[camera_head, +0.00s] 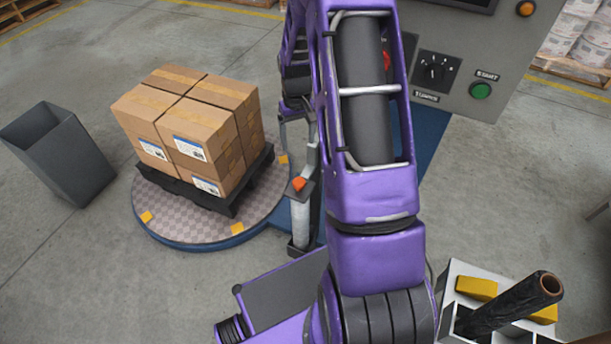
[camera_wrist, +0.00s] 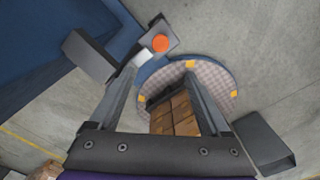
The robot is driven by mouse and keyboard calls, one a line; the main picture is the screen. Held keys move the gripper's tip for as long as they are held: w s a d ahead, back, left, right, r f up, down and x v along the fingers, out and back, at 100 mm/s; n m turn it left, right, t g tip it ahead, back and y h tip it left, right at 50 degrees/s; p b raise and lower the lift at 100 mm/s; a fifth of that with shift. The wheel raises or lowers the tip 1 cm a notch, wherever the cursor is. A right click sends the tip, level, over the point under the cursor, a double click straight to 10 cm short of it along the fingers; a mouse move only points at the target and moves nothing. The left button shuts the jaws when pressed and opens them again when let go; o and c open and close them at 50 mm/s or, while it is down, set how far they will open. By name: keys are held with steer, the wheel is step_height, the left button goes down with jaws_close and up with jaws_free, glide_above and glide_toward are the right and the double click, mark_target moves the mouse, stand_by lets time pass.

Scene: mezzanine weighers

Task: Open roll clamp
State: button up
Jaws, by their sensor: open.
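An orange knob (camera_head: 299,184) sits on a dark bracket at a grey upright post (camera_head: 299,222), just left of my arm in the head view. I take it to be the roll clamp's handle, though the clamp's own shape is not clear. In the wrist view the orange knob (camera_wrist: 160,43) shows beyond the fingertips, nearer the left one, on a dark grey bracket. My gripper (camera_wrist: 163,74) is open with nothing between its fingers. It looks apart from the knob. In the head view my arm hides much of the gripper area.
A round turntable (camera_head: 185,228) carries a dark pallet with stacked cartons (camera_head: 192,120). A grey bin (camera_head: 58,153) stands left. A control panel (camera_head: 463,70) with a dial and green button is upper right. A tray (camera_head: 450,310) with a dark roll (camera_head: 510,303) is lower right.

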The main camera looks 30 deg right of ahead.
mark_target(299, 181)
step_height(299, 181, down, 17)
steer(key=shift+f+b, duration=0.2)
steer(key=shift+b, duration=0.4)
jaws_close()
stand_by(0.4)
